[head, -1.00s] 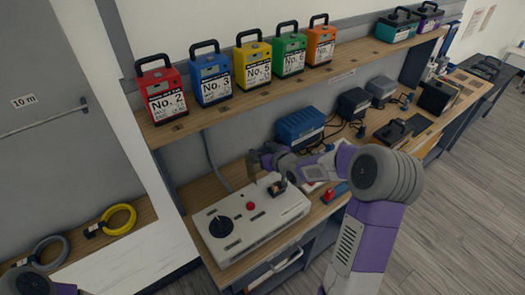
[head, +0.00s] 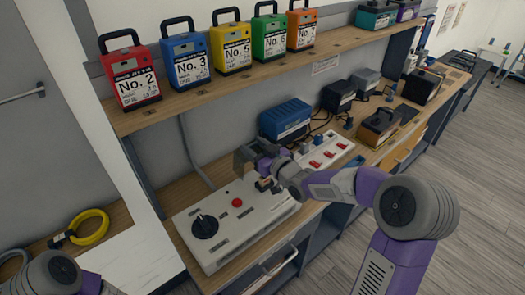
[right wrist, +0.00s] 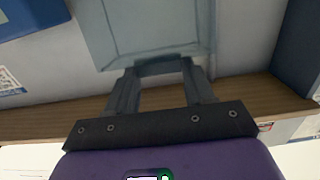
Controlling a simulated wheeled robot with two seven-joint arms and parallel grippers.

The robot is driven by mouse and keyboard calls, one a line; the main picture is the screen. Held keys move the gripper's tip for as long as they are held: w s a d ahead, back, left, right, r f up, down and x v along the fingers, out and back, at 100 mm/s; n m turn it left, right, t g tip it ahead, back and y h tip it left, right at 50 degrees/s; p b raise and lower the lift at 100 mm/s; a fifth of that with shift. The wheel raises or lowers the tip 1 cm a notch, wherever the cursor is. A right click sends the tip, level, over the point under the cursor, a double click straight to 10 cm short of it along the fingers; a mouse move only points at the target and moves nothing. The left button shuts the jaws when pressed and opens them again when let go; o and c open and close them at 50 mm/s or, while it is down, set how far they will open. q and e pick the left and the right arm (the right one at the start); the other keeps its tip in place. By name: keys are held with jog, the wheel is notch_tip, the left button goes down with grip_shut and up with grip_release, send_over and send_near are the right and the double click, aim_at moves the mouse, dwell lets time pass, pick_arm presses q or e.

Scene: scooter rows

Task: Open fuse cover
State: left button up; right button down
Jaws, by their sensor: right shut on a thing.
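A grey see-through fuse cover (head: 243,160) stands raised at the back right of a white control box (head: 222,248). It also shows in the right wrist view as a pale grey panel (right wrist: 150,32). My right gripper (head: 258,152) is shut on the cover's near edge. Its two fingers (right wrist: 160,72) meet that edge in the right wrist view. The fuse area under the gripper is mostly hidden by my right arm. The box bears a black dial (head: 205,227) and a red button (head: 237,202). My left gripper is out of view; only part of my left arm shows.
Battery cases stand on the shelf above, including a red one (head: 131,75). A blue case (head: 285,121) and a panel of red switches (head: 322,151) sit close behind and right of my gripper. A yellow cable ring (head: 89,227) lies at left.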

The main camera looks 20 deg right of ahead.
jog(key=shift+c, duration=2)
grip_release()
jog(key=shift+s, duration=0.1)
jog(key=p+v, duration=0.1)
jog(key=v, duration=0.6)
jog(key=shift+s, duration=0.2)
jog(key=shift+r, duration=0.1)
